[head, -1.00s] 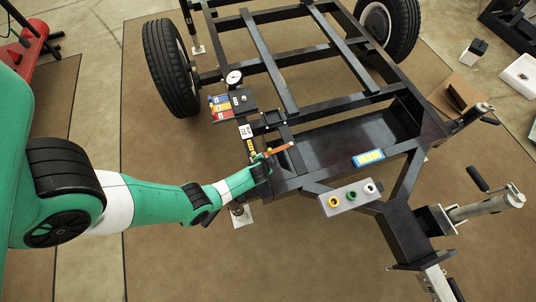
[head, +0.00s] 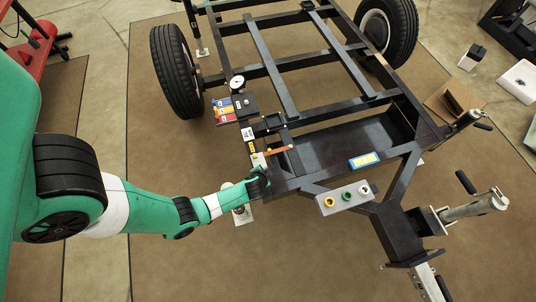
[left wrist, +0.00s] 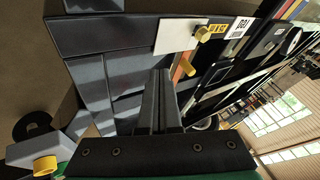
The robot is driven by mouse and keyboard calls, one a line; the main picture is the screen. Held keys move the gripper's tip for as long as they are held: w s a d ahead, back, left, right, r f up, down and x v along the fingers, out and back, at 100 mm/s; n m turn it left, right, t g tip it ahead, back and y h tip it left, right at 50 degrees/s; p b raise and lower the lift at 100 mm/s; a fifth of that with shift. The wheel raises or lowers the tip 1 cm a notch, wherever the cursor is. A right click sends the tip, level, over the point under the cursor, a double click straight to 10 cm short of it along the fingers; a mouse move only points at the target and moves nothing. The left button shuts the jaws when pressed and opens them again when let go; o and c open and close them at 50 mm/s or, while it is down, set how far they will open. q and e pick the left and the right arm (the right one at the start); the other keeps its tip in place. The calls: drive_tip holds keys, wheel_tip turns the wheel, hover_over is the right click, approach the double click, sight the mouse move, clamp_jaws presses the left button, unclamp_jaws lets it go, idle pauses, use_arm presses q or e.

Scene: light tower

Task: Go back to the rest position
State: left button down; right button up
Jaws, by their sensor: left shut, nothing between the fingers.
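My left gripper (head: 260,180) is at the near left corner of the black trailer frame (head: 290,182) in the head view. In the left wrist view its two fingers (left wrist: 158,85) are together with nothing between them. An orange lever (head: 278,150) lies just beyond the gripper; it also shows past the fingertips in the left wrist view (left wrist: 181,68). A pale plate (left wrist: 178,35) with a brass knob (left wrist: 203,34) is beside it, apart from the fingers. My right gripper is in neither view.
A grey box (head: 345,198) with three coloured knobs sits on the drawbar. A gauge (head: 237,83) and coloured blocks (head: 223,108) are farther along the left side, near the left wheel (head: 177,72). Brown mat (head: 190,265) lies open in front of the arm.

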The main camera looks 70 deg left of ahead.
use_arm(q)
drive_tip(key=p+v, duration=0.1)
drive_tip(key=v, duration=0.2)
drive_tip(key=shift+s+r, duration=0.2)
